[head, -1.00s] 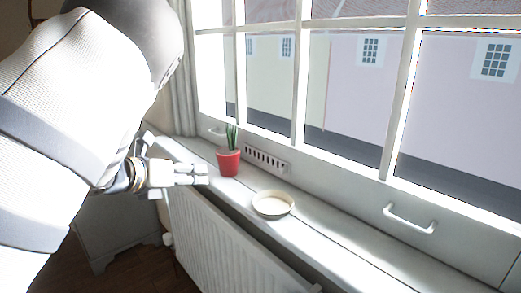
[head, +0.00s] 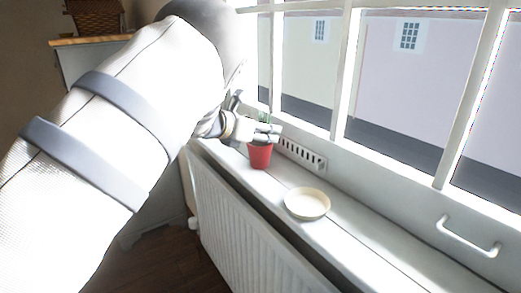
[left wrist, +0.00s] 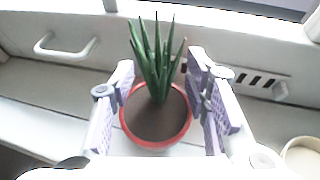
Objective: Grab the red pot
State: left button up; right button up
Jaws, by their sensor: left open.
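The red pot (head: 260,156) stands upright on the white windowsill, with a spiky green plant in it. In the left wrist view the pot's red rim (left wrist: 126,128), dark soil and plant (left wrist: 157,62) show from above. My left gripper (head: 268,132) is at the pot's top in the head view and covers part of the plant. In the left wrist view the open fingers of my left gripper (left wrist: 165,100) stand on both sides of the pot. I cannot tell whether they touch it. My right gripper is not in view.
A shallow cream dish (head: 307,204) sits on the sill (head: 344,225) to the right of the pot. A vent (head: 302,154) and window handles, one at right (head: 468,236), are behind. A white radiator (head: 240,225) is below the sill.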

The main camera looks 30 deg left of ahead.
pick_arm(q)
grip_shut()
jog(key=shift+r, duration=0.1)
dwell(0.3)
